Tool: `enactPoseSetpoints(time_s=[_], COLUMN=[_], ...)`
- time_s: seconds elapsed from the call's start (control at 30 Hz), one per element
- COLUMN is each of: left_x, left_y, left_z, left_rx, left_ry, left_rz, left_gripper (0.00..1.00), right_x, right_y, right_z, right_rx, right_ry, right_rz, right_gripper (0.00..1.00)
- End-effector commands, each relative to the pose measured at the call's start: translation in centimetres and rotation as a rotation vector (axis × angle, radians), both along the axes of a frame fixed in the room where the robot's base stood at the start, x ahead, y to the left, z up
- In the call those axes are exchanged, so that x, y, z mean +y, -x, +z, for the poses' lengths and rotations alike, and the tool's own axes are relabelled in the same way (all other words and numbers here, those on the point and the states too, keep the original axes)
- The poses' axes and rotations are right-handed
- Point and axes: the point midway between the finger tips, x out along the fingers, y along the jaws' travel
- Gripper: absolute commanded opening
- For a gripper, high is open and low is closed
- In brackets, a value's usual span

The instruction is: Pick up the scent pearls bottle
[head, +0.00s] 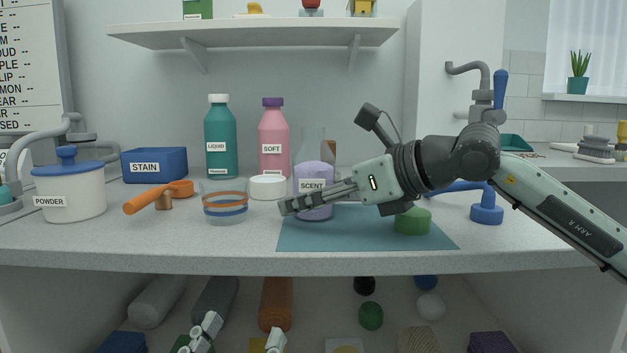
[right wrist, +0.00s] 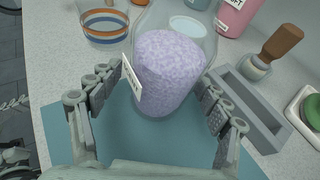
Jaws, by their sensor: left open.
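The scent pearls bottle (head: 314,172) is clear glass with lilac pearls and a SCENT label, upright at the blue mat's back left. In the right wrist view the bottle (right wrist: 170,70) stands between my right gripper's fingers. My right gripper (right wrist: 160,90) is open, one finger on each side of the bottle; I cannot tell whether either touches it. In the head view my right gripper (head: 298,203) reaches in from the right and covers part of the bottle's lower front. My left gripper (head: 240,334) is open and empty at the bottom edge, in front of the lower shelf.
A glass bowl with coloured bands (head: 225,204) and a white lid (head: 268,187) are left of the bottle. The pink SOFT bottle (head: 273,142) stands behind. A grey tray (right wrist: 250,110) is right of my right gripper.

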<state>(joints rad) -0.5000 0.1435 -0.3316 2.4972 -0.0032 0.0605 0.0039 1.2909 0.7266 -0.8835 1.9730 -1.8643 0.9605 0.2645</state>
Motion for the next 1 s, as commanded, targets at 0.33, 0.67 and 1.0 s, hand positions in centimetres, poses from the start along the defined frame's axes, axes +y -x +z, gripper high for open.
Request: enactPoseSetpoints(time_s=[0.33,0.67,1.0], left_x=[0.0,0.0,-0.1], left_y=[0.0,0.0,-0.3], left_z=[0.0,0.0,-0.3], left_rx=[0.000,0.000,0.039], left_ry=[0.000,0.000,-0.013], left_rz=[0.000,0.000,-0.001], left_gripper=[0.61,0.61,0.61], right_x=[0.0,0.0,0.0], right_y=[0.0,0.0,0.0], right_z=[0.0,0.1,3.8], right_rx=[0.001,-0.001,-0.003], right_ry=[-0.001,-0.001,-0.003], right_rz=[0.000,0.000,0.000], right_gripper=[0.31,0.20,0.20])
